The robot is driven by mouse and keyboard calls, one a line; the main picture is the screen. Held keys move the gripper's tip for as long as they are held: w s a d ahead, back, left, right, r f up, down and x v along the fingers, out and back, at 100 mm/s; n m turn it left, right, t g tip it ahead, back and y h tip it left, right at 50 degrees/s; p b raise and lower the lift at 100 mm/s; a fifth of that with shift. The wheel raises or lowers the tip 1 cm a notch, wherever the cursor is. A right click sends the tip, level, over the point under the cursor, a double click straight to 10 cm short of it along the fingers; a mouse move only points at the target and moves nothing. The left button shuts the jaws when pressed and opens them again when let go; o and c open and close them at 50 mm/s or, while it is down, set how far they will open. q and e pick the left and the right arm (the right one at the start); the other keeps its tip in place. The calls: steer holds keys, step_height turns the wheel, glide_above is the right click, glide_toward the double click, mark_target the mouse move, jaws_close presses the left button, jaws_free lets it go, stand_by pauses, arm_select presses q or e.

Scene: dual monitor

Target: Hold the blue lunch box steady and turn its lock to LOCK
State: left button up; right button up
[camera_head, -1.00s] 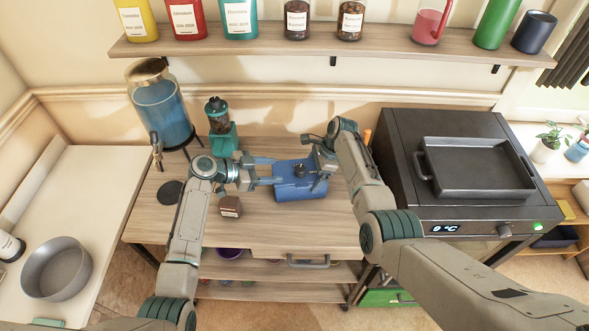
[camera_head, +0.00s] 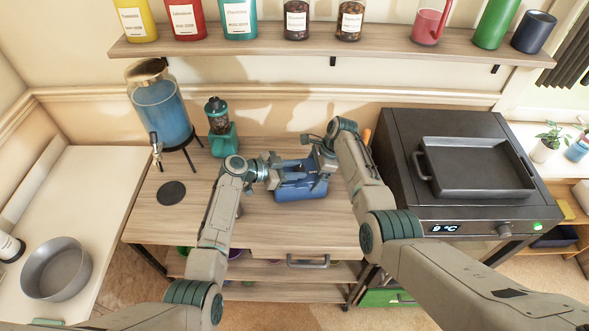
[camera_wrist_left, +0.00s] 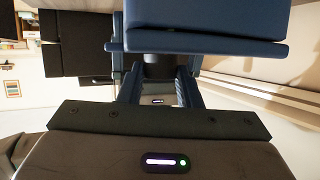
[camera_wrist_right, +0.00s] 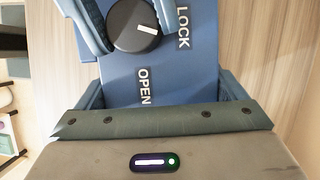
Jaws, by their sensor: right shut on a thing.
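The blue lunch box (camera_head: 300,193) stands on the wooden table. In the right wrist view its blue face (camera_wrist_right: 190,75) carries a round black knob (camera_wrist_right: 130,35) with LOCK (camera_wrist_right: 183,27) and OPEN (camera_wrist_right: 144,86) labels. The knob's white mark points right, toward the lower part of LOCK. My right gripper (camera_wrist_right: 160,93) is shut on the lunch box, a finger on each side. My left gripper (camera_wrist_left: 160,88) has its fingers on either side of the knob; whether they press on it is unclear. The lunch box also fills the top of the left wrist view (camera_wrist_left: 205,50).
A green-based grinder (camera_head: 221,140) and a blue drink dispenser (camera_head: 160,105) stand at the back left. A dark disc (camera_head: 171,193) lies on the table. An oven (camera_head: 400,165) with a tray (camera_head: 480,165) stands at the right. The front of the table is clear.

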arm_select(q)
steer(key=c, duration=0.3)
steer(key=shift+s+d+f+n+t+y, duration=0.15)
steer(key=shift+n+t+y, duration=0.25)
steer(key=shift+n+t, duration=0.2)
steer(key=n+t+y, duration=0.2)
steer(key=n+t, duration=0.1)
steer(key=shift+s, duration=0.2)
steer(key=o, duration=1)
steer(key=v, duration=1.2)
steer(key=shift+d, duration=0.15)
